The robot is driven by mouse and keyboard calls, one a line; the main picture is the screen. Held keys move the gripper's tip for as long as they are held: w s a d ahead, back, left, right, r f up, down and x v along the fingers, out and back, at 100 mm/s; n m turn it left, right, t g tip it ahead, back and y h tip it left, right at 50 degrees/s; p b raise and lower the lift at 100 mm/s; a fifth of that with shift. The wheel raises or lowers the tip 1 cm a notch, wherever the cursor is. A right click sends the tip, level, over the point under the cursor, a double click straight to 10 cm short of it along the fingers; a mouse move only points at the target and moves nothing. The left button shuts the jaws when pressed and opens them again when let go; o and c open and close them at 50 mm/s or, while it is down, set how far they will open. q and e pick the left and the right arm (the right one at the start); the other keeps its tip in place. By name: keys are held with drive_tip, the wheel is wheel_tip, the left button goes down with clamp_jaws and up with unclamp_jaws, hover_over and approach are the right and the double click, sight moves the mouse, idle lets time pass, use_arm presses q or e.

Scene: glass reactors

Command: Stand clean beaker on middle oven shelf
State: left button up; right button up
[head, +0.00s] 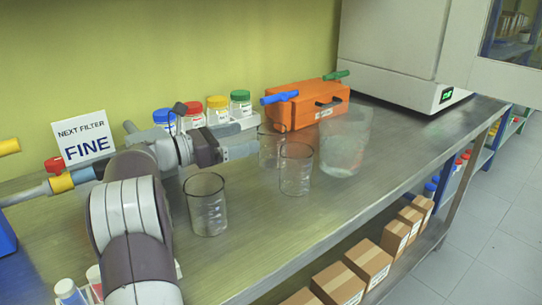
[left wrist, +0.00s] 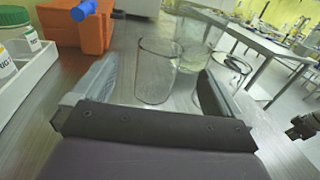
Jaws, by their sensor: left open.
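My left gripper (head: 240,148) is open and level, low over the bench, pointing right. A clear glass beaker (head: 270,149) stands upright just past its fingertips. In the left wrist view this beaker (left wrist: 157,72) shows ahead, between the fingers, and I see no contact. Two more clear beakers stand nearer the front, one to the right (head: 296,170) and one below the gripper (head: 207,207). A larger, hazy glass vessel (head: 346,142) stands further right. I cannot tell which beaker is clean. The grey oven-like cabinet (head: 400,45) is at the back right; its shelves are hidden.
An orange box (head: 308,104) with blue and green handles stands behind the beakers. A white rack of capped jars (head: 217,112) and a FINE sign (head: 86,143) are along the wall. Cartons (head: 368,262) lie on the lower shelf. The front right bench top is clear.

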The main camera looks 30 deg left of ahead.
sight(258, 132)
use_arm(q)
drive_tip(key=x, duration=0.7)
drive_tip(key=shift+w+d+r, duration=0.15)
drive_tip(key=shift+r, duration=0.05)
drive_tip(key=c, duration=1.6)
